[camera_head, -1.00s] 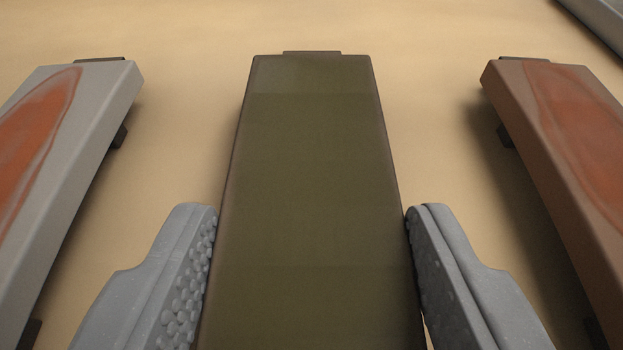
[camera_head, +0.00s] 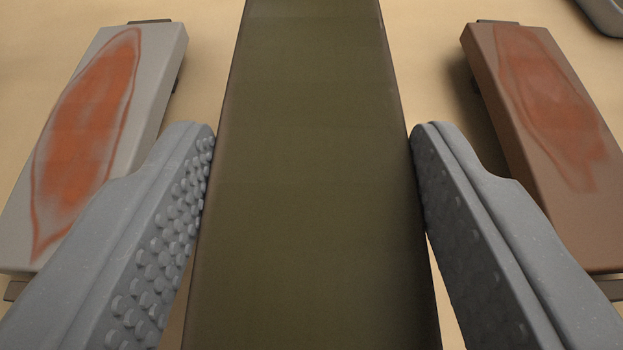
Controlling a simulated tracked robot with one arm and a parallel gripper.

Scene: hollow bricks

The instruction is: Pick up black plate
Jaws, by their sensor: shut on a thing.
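A long dark olive plate (camera_head: 312,180) with brownish edges fills the middle of the view, running from the top edge to the bottom edge. No black plate shows apart from this dark one. My gripper (camera_head: 313,135) has one grey finger at each long side of it, with bumpy pads facing the plate. The gripper is shut on the dark plate. The plate looks raised above the sandy surface.
A grey plate (camera_head: 155,70) with an orange-red patch lies at left. A brown plate (camera_head: 590,235) with a reddish patch lies at right. A grey object (camera_head: 603,14) shows at the top right corner. Bare sandy ground (camera_head: 430,60) lies between the plates.

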